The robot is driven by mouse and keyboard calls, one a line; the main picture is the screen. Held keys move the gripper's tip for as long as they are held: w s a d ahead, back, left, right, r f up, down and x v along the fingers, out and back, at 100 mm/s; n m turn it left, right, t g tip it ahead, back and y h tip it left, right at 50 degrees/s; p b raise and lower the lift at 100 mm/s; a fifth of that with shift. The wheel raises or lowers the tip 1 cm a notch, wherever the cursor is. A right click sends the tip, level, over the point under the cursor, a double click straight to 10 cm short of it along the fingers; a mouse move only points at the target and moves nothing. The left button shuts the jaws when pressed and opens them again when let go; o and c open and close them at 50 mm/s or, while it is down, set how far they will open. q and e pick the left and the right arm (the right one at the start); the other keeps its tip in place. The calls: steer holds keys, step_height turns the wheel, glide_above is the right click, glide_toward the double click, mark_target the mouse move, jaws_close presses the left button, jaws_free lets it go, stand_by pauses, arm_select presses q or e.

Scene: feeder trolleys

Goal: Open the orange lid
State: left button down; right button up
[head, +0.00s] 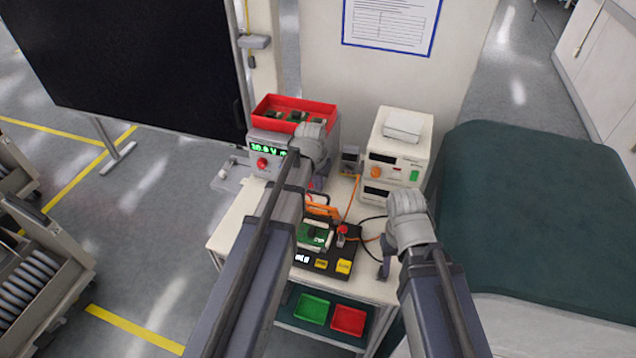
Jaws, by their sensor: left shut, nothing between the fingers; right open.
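The orange lid (322,209) is a frame-like piece at the back of a black test fixture (345,252) on the white table. It appears raised, standing behind a green circuit board (316,236) in the fixture; its exact angle is hard to tell. My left gripper (317,184) is shut and empty, just above and behind the lid, partly hidden by my own wrist and arm. I cannot tell whether it touches the lid. My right gripper (385,266) is open and empty at the right side of the fixture, its fingers pointing down.
A red bin (293,104) with green boards sits on a power supply (264,163) at the back left. Stacked white instruments (399,150) stand at the back right. Cables run behind the fixture. Green (312,308) and red (348,320) trays lie on the lower shelf.

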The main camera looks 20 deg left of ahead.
arm_select(q)
steer(key=w+p+v, duration=0.2)
steer(key=p+v, duration=0.9)
steer(key=shift+r+p, duration=0.3)
steer(key=shift+r, duration=0.15)
steer(key=s+d+f+m+g+b, duration=0.1)
steer(key=s+d+f+b, duration=0.5)
steer(key=s+f+b, duration=0.4)
steer(key=s+d+f+m+g+y+b, duration=0.1)
steer(key=s+d+f+m+g+b, duration=0.1)
steer(key=s+d+f+b, duration=0.5)
step_height(320, 180, down, 3)
steer(key=s+b, duration=0.2)
steer(key=shift+s+d+b, duration=0.2)
steer(key=shift+s+b, duration=0.2)
steer(key=shift+a+f, duration=0.1)
steer(key=shift+a, duration=0.05)
